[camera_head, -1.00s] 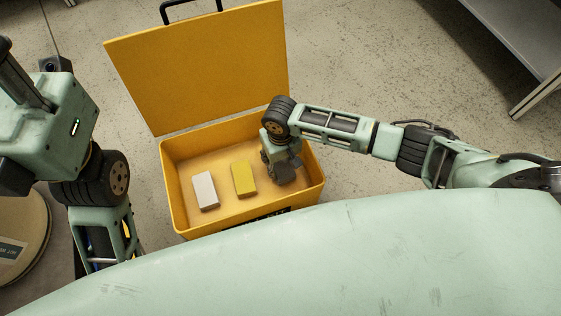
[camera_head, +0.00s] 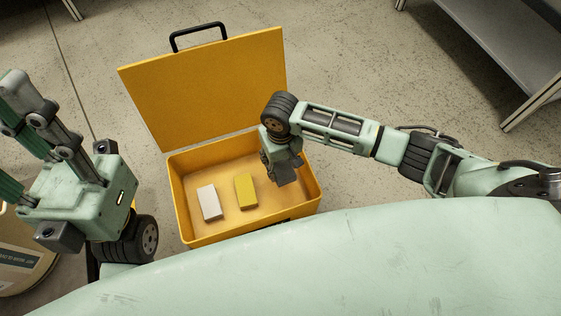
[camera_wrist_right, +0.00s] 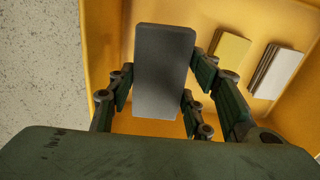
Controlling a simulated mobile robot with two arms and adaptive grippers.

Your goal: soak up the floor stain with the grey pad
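The grey pad (camera_wrist_right: 163,70) is upright between the fingers of my right gripper (camera_head: 281,160), which is shut on it. In the head view the grey pad (camera_head: 285,174) hangs under that gripper, over the right part of the open yellow case (camera_head: 184,215). My left gripper (camera_head: 35,115) is at the left edge with its fingers pointing up and partly out of frame; whether it is open or shut is unclear. No stain can be made out on the visible floor.
A white pad (camera_head: 209,202) and a yellow pad (camera_head: 245,191) lie in the case. Its lid (camera_head: 205,85) stands open behind. A drum (camera_head: 25,262) is at the lower left, a metal shelf (camera_head: 500,45) at the upper right. The floor (camera_head: 350,60) between is clear.

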